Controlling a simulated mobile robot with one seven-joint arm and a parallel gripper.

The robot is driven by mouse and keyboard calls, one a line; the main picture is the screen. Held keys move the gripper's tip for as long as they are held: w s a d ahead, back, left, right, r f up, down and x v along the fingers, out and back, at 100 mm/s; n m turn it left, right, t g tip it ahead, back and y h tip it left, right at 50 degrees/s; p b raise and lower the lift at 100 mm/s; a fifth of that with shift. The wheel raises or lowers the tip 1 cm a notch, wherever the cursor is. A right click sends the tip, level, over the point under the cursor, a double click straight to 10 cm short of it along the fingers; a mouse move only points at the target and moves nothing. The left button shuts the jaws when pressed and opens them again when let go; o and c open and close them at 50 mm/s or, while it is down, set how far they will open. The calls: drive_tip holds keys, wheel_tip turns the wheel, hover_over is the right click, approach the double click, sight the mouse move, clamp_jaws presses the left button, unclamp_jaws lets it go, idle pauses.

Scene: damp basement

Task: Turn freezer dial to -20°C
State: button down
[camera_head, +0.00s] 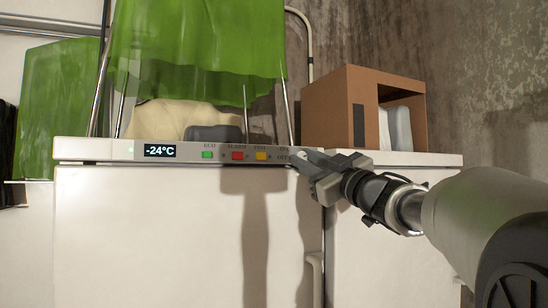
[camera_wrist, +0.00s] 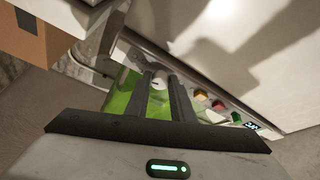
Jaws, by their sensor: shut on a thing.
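In the head view the dial is mostly covered by the fingers. In the wrist view the pale round dial (camera_wrist: 158,83) with a dark mark shows between the two dark fingers of my gripper (camera_wrist: 160,86). The display (camera_wrist: 251,126) also shows there, too small to read.
Green cloth (camera_head: 200,40) hangs on a rack above the freezer. A pale bundle and a grey item lie behind the strip. An open cardboard box (camera_head: 325,105) stands on the white unit at right. The space before the freezer front is clear.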

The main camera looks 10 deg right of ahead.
drive_tip(key=n+g+y+p, duration=0.1)
drive_tip(key=n, duration=0.2)
drive_tip(key=n+g, duration=0.1)
drive_tip(key=n, duration=0.2)
drive_tip(key=shift+d+r+y+p, duration=0.15)
drive_tip(key=shift+r+y+p, duration=0.05)
drive_tip(key=shift+y+p, duration=0.2)
drive_tip(key=shift+n+g+p, duration=0.8)
drive_tip(key=shift+n+g, duration=0.3)
drive_tip(key=shift+n, duration=1.2)
drive_tip(key=shift+y, duration=0.3)
drive_tip(key=c, duration=1.5)
unclamp_jaws()
drive_tip(key=shift+c, duration=0.2)
drive_tip(key=b+v, duration=0.2)
drive_tip(key=v, duration=1.5)
drive_tip(key=shift+s+d, duration=0.2)
